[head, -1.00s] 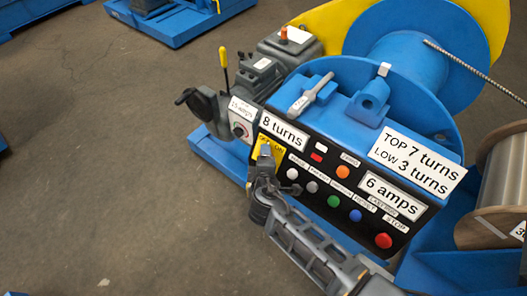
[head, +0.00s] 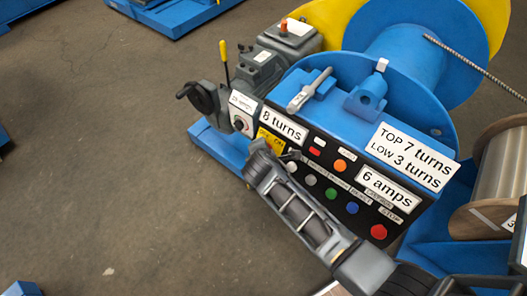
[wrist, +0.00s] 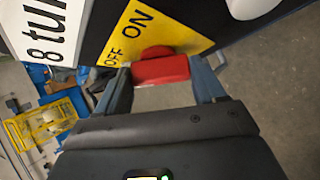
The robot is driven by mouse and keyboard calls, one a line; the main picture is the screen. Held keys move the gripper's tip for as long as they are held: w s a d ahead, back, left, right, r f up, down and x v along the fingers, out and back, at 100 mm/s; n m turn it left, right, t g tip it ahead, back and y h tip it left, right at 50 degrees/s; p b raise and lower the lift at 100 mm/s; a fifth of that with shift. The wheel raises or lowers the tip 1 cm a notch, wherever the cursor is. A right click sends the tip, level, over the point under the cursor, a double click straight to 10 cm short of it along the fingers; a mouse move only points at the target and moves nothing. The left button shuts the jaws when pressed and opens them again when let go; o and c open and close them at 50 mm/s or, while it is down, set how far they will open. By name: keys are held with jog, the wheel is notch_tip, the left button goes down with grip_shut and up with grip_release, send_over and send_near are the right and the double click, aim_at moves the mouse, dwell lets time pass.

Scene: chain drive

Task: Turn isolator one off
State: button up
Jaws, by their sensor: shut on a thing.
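Isolator one has a red handle (wrist: 160,70) on a yellow plate (wrist: 186,40) marked OFF and ON. In the wrist view my gripper (wrist: 162,78) is shut on the red handle, with one finger at each end of it. The handle lies nearly level across that picture, its left end near the OFF word; I cannot tell which mark it points to. In the head view the yellow plate (head: 268,139) shows at the left of the black control panel. My gripper (head: 272,158) covers most of the handle there.
The panel carries several buttons, including a red stop button (head: 378,232), close to my arm. A small dial (head: 239,124) and a black crank handle (head: 197,96) are left of the plate.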

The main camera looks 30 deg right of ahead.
dwell(0.3)
jog(key=o, duration=1)
jog(key=shift+o, duration=0.2)
jog(key=v, duration=0.7)
jog(key=shift+s+r, duration=0.25)
jog(key=shift+a, duration=0.15)
